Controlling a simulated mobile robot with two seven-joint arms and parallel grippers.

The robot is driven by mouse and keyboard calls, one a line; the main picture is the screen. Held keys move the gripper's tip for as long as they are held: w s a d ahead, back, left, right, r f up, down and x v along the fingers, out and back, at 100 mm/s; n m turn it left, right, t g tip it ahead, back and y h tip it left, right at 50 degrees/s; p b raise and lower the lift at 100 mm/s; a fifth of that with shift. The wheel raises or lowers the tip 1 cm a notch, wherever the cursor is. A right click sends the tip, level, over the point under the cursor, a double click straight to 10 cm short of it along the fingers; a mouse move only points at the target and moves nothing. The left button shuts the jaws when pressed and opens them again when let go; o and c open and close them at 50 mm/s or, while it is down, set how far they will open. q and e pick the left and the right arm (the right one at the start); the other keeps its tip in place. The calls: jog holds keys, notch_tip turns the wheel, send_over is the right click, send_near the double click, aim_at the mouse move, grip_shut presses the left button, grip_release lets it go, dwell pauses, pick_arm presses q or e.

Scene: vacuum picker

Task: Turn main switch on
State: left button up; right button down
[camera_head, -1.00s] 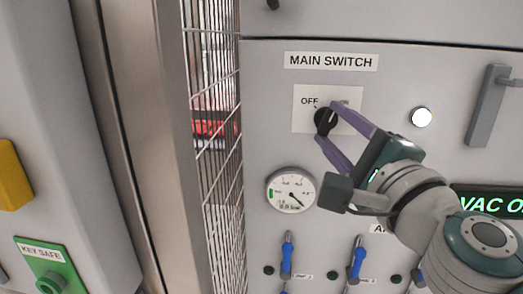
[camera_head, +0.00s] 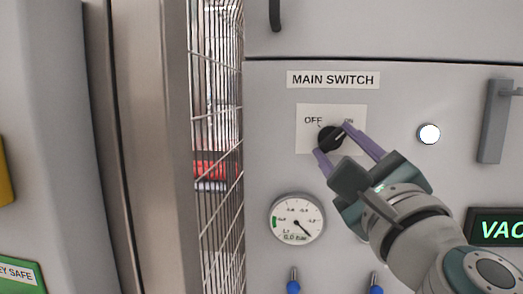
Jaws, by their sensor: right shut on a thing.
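The main switch is a round black knob (camera_head: 327,134) on a white plate (camera_head: 303,146) marked OFF at the left and ON at the right, below the MAIN SWITCH label (camera_head: 333,80). My right gripper (camera_head: 332,139) reaches in from the lower right, with one purple finger on the upper right of the knob and one on its lower left. It is shut on the knob. The knob's ridge looks slanted up to the right, toward ON, and a finger partly covers the ON word. My left gripper is not in view.
A white round lamp (camera_head: 429,134) and a grey handle (camera_head: 494,121) are to the right. A pressure gauge (camera_head: 296,219) is below the switch, with blue-handled valves (camera_head: 293,286) under it. A wire mesh guard (camera_head: 217,225) stands at the left.

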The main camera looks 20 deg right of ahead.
jog(key=shift+c, duration=1.6)
grip_release()
jog(key=b+v, duration=0.3)
jog(key=v, duration=0.7)
jog(key=shift+b, duration=0.3)
